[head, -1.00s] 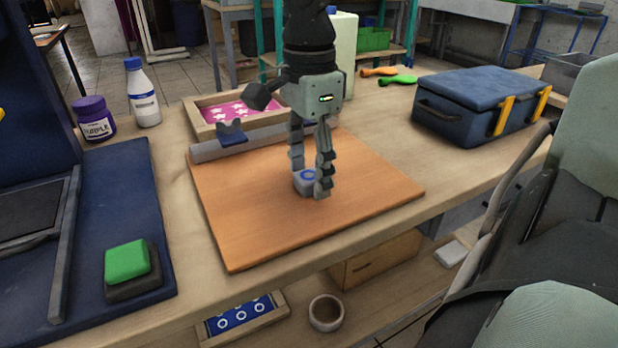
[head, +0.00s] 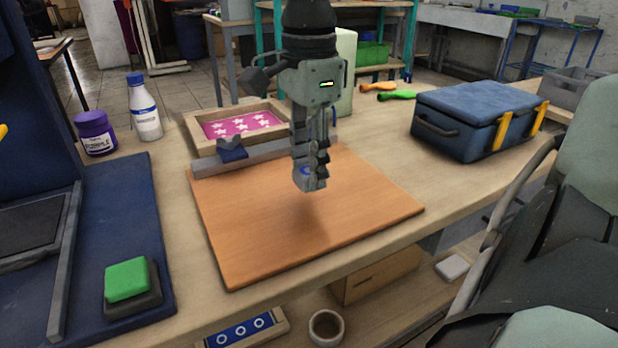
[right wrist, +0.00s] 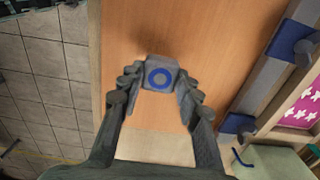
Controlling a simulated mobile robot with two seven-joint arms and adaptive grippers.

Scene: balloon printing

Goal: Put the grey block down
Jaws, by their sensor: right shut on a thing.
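Part of the block is hidden by the fingers in the head view. My left gripper is not in view.
A grey rail with a blue clamp (head: 232,152) lies along the board's back edge, before a pink star frame (head: 240,124). A blue case (head: 478,118) stands at right. A green button (head: 128,278), purple jar (head: 96,132) and white bottle (head: 145,108) are at left. Most of the board is bare.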

